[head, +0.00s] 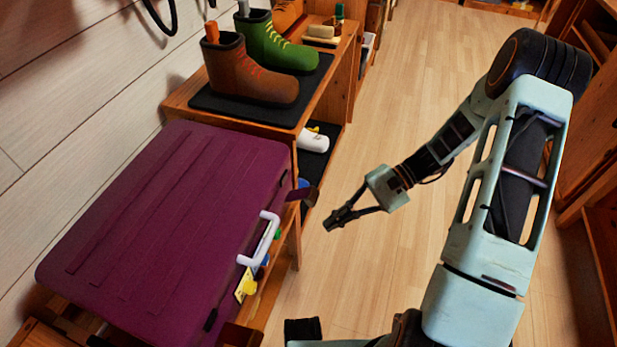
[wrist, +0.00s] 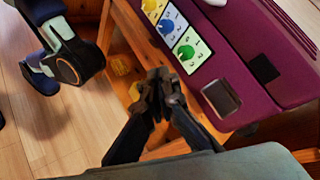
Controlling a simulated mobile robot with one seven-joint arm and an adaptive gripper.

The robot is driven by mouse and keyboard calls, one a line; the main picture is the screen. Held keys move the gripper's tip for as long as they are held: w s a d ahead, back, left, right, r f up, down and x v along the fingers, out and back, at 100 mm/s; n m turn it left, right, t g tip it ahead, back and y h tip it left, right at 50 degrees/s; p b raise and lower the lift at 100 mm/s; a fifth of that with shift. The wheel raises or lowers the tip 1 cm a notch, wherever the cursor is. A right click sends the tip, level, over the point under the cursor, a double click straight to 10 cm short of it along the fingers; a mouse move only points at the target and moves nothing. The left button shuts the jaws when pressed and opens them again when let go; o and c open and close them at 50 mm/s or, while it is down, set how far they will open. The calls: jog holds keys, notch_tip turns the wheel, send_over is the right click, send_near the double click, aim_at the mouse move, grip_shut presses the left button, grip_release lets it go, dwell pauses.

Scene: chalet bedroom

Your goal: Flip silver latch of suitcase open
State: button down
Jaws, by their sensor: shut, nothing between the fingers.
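The purple suitcase (head: 150,230) lies flat and closed, its white handle (head: 262,240) on the right side. In the wrist view, the suitcase (wrist: 290,85) shows a dark rectangular latch with a silvery rim (wrist: 221,98) on its side face, beside the green dial (wrist: 186,50). The latch looks flat against the face. My gripper (head: 328,222) is shut and empty, apart from the suitcase. Its fingertips (wrist: 160,78) show left of the latch.
A blue dial (wrist: 168,24) and a yellow dial (wrist: 150,5) line the same face. A wooden shelf (head: 312,105) beyond the suitcase holds a brown boot (head: 250,80) and a green boot (head: 275,45). The wooden floor (head: 375,120) to the right is open. Wooden furniture (head: 590,160) stands at the right edge.

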jog(key=w+a+r+n+t+h+p, duration=0.1)
jog(key=w+a+r+n+t+h, duration=0.1)
jog(key=w+r+n+h, duration=0.3)
jog(key=a+r+n+t+h+p, duration=0.1)
jog(key=a+r+n+h+p, duration=0.15)
jog(key=r+n, duration=0.5)
jog(key=w+a+r+n+t+h, duration=0.2)
jog(key=w+a+r+n+h, duration=0.1)
jog(key=r+n, duration=0.35)
jog(key=b, duration=0.3)
send_over(313, 194)
jog(key=w+a, duration=0.1)
jog(key=a, duration=0.3)
jog(key=f, duration=0.9)
jog(key=shift+w+d+f, duration=0.1)
jog(key=shift+d+f, duration=0.1)
jog(key=shift+f, duration=0.2)
jog(key=f, duration=0.1)
jog(key=d+f, duration=0.1)
jog(key=f+b, duration=0.1)
jog(key=shift+s+d, duration=0.25)
jog(key=shift+d, duration=0.05)
jog(key=shift+s+d+f, duration=0.1)
jog(key=shift+d+f, duration=0.15)
jog(key=shift+d, duration=0.05)
jog(key=shift+s+d+f+b, duration=0.3)
jog(key=shift+s+d+f, duration=0.05)
jog(key=shift+d+f, duration=0.45)
jog(key=shift+r, duration=0.1)
